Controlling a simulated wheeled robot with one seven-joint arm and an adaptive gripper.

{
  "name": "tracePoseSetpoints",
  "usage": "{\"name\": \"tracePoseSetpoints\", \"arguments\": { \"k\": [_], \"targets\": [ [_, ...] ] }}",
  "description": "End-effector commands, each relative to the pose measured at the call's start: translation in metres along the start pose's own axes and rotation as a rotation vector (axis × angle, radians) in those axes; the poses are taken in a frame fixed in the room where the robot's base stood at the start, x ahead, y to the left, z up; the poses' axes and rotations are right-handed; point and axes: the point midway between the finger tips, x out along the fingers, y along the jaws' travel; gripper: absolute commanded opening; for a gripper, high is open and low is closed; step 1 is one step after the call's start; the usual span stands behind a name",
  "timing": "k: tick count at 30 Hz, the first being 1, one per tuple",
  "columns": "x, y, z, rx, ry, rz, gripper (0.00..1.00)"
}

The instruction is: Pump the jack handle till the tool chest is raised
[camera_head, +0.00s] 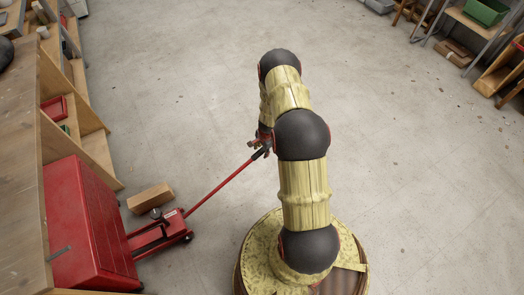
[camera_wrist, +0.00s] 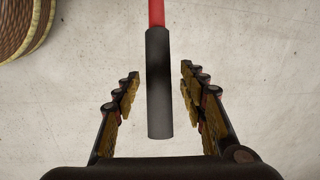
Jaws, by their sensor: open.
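The red tool chest (camera_head: 88,225) stands at the left beside the workbench. A red floor jack (camera_head: 160,232) lies on the floor with its front end at the chest; whether it reaches under the chest is hidden. Its red handle (camera_head: 218,188) slants up to the right and ends in a black grip (camera_head: 258,155). My gripper (camera_head: 262,144) is at that grip. In the wrist view my gripper (camera_wrist: 158,95) is open, with the black grip (camera_wrist: 159,90) between its fingers and a gap on both sides.
A wooden block (camera_head: 150,198) lies on the floor behind the jack. The wooden workbench (camera_head: 22,170) and shelves line the left edge. A green bin (camera_head: 486,11) sits on a bench at the far right. The middle floor is clear.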

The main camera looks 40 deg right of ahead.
Motion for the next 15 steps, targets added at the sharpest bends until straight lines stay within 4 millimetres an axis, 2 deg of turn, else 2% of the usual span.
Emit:
{"name": "tracePoseSetpoints", "arguments": {
  "k": [15],
  "targets": [
    [-0.0003, -0.0001, 0.0001, 0.000, 0.000, 0.000, 0.15]
  ]
}}
